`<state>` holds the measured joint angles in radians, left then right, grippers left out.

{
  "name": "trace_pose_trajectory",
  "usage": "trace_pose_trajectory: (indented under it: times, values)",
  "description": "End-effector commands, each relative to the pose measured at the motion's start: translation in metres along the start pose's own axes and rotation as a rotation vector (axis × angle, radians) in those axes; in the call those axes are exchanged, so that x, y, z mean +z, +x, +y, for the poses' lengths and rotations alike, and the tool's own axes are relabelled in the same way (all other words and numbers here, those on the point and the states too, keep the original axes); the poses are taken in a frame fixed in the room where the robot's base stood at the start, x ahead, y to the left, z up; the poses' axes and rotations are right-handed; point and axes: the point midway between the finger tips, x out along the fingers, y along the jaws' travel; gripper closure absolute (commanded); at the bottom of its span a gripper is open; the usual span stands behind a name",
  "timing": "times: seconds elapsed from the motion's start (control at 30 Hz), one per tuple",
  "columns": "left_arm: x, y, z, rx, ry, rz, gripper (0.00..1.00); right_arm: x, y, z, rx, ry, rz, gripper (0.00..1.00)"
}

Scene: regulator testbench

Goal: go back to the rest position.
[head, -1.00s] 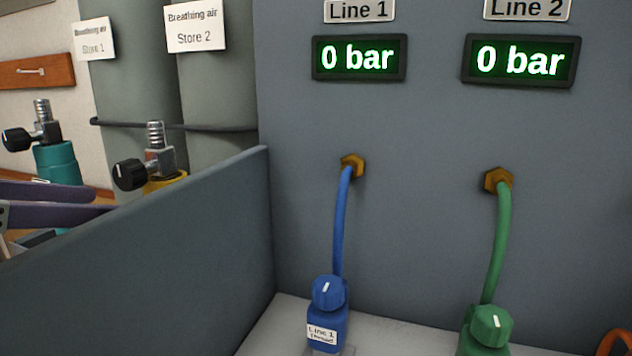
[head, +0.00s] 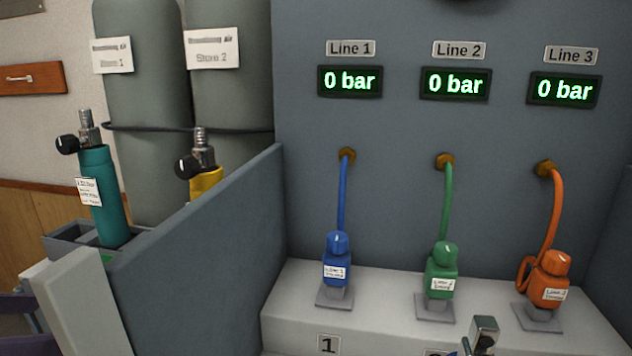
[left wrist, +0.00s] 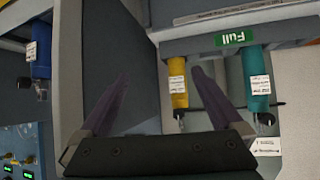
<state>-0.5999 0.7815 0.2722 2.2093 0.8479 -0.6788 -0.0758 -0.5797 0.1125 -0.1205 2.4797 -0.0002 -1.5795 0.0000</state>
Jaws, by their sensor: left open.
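My left gripper (left wrist: 160,76) shows in the left wrist view as two purple fingers spread apart, with nothing between them that they touch. In the head view only a purple bit of it shows at the lower left edge. A teal cylinder (head: 104,205) stands in a grey holder left of the divider wall, and a yellow cylinder (head: 206,182) is partly hidden behind that wall. In the left wrist view the yellow cylinder (left wrist: 177,82) and the teal cylinder (left wrist: 257,80) appear beyond the fingers, apart from them. My right gripper is not in view.
The grey divider wall (head: 200,250) stands between the cylinders and the bench (head: 400,335). Blue (head: 337,262), green (head: 441,270) and orange (head: 549,280) regulators with hoses stand on the bench. A green "Full" label (left wrist: 234,38) marks the cylinder holder.

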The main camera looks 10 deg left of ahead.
Motion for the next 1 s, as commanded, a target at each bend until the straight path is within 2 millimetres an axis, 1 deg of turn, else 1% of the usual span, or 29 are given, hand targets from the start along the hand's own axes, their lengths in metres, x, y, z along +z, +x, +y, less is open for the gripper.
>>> trace_pose_trajectory:
  times: [0.03,0.2,0.3,0.43,0.57,0.67,0.7,0.87,0.97,1.0]
  values:
    - [0.003,-0.006,0.011,0.004,-0.005,-0.043,0.0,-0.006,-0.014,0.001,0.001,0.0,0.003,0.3]
    - [0.029,-0.018,0.046,-0.001,-0.007,-0.203,0.0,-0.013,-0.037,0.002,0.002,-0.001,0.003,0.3]
    - [0.038,-0.03,0.067,-0.012,-0.013,-0.295,0.0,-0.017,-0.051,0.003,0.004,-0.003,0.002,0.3]
    - [0.043,-0.05,0.094,-0.035,-0.034,-0.415,0.0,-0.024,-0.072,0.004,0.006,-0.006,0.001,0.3]
    - [0.039,-0.075,0.12,-0.072,-0.073,-0.532,0.0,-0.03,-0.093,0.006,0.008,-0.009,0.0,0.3]
    - [0.032,-0.097,0.138,-0.104,-0.117,-0.614,0.0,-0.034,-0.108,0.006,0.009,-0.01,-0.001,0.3]
    - [0.025,-0.105,0.136,-0.113,-0.116,-0.625,0.0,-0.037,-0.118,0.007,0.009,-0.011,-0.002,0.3]
    - [-0.006,-0.128,0.134,-0.113,-0.11,-0.624,0.0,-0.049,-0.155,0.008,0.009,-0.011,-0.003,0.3]
    - [-0.028,-0.145,0.134,-0.113,-0.109,-0.623,0.0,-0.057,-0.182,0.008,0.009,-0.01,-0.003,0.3]
    - [-0.038,-0.152,0.134,-0.113,-0.109,-0.623,0.0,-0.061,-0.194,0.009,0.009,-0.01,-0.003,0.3]
